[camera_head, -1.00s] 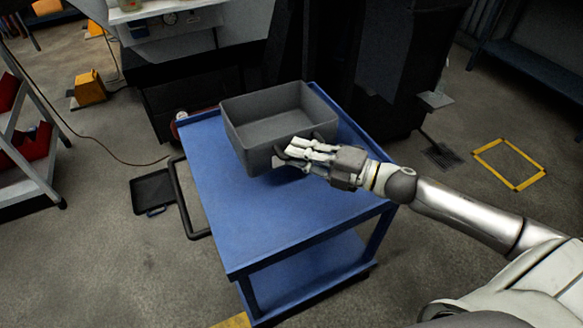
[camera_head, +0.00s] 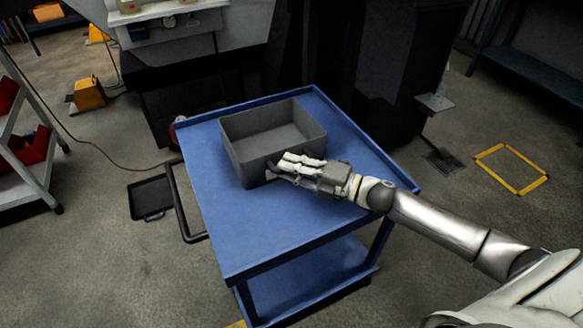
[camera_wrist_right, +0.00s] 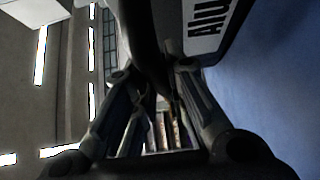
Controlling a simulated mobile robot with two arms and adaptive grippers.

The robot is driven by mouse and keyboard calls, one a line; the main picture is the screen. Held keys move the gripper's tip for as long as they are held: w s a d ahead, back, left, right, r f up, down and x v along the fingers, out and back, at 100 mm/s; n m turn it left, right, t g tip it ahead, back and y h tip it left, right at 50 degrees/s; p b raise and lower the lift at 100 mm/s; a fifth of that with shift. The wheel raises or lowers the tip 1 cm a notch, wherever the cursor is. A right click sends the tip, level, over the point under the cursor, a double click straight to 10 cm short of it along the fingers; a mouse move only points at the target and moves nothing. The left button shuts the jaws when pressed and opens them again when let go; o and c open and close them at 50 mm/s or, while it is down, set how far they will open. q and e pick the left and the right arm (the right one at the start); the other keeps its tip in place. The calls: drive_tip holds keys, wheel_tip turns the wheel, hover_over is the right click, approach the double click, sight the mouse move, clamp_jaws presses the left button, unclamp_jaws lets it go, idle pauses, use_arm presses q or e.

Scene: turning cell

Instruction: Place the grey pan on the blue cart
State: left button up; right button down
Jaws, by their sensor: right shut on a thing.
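The grey pan (camera_head: 270,135) is an open rectangular bin, upright over the far part of the blue cart's top (camera_head: 270,235). Its base looks level with the top and seems to rest on it, though I cannot see the underside fully. My right gripper (camera_head: 283,166) is shut on the pan's near side, at its handle. In the right wrist view the fingers (camera_wrist_right: 155,100) close around a dark bar, with a white label on the pan (camera_wrist_right: 207,25) and the blue surface beside it. My left gripper is not in view.
The near half of the cart top is bare. A black push handle (camera_head: 182,205) sticks out at the cart's left. A dark machine (camera_head: 385,60) stands behind the cart. A shelf with red bins (camera_head: 35,150) is at far left. A yellow floor frame (camera_head: 511,168) lies at right.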

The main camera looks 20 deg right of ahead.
drive_tip(key=c, duration=1.5)
unclamp_jaws()
drive_tip(key=shift+f, duration=0.1)
drive_tip(key=shift+o, duration=0.2)
drive_tip(key=shift+s+d, duration=0.15)
drive_tip(key=shift+s, duration=0.05)
drive_tip(key=p+v, duration=0.1)
drive_tip(key=v, duration=0.9)
drive_tip(key=shift+s+d, duration=0.5)
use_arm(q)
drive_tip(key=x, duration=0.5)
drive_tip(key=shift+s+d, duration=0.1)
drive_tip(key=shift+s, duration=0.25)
